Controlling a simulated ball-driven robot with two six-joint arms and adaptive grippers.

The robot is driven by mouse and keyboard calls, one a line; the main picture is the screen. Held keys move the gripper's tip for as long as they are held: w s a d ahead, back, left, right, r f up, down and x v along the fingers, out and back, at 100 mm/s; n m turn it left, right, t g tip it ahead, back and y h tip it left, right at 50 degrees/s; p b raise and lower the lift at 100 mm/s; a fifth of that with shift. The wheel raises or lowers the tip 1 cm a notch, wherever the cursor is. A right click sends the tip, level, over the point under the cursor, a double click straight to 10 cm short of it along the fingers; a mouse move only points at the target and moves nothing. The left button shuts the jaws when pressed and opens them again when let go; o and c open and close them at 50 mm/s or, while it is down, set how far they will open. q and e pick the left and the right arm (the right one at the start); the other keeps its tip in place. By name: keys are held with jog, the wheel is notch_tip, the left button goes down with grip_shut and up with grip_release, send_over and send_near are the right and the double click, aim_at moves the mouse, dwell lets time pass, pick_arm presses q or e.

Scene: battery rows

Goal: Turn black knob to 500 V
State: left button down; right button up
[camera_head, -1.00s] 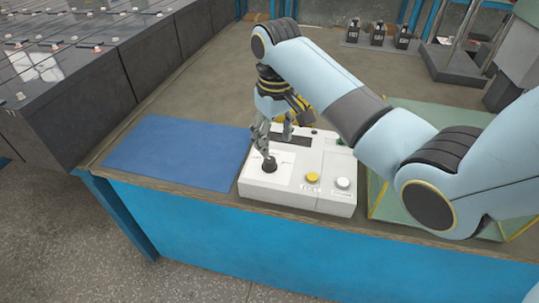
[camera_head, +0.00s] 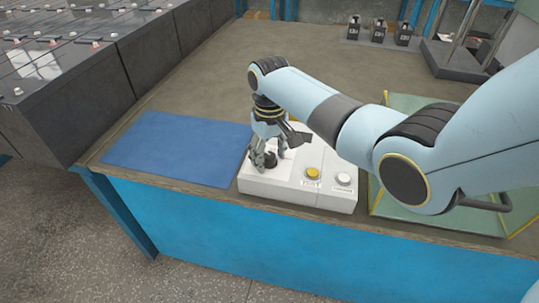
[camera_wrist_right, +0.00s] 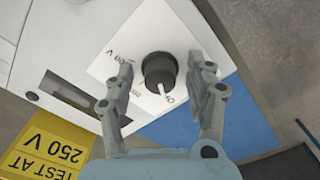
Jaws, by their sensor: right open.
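The black knob (camera_wrist_right: 159,72) sits on a white square plate of the white test box (camera_head: 285,187). In the wrist view a white mark on the knob faces the bottom of the picture, near a small printed character that looks like 0. Printed values, the top one ending in V, run along the knob's left side. My right gripper (camera_wrist_right: 161,68) is open, with one finger on each side of the knob and gaps showing. In the head view my right gripper (camera_head: 268,160) is over the box's left part and partly hides the knob. My left gripper is not in view.
A yellow card (camera_wrist_right: 45,150) reads TEST AT 250 V. The box has a yellow button (camera_head: 312,173) and a white button (camera_head: 344,179). A blue mat (camera_head: 175,148) lies left of it. A glass-sided, yellow-edged enclosure (camera_head: 400,205) stands right.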

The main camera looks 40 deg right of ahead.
grip_shut()
dwell(0.3)
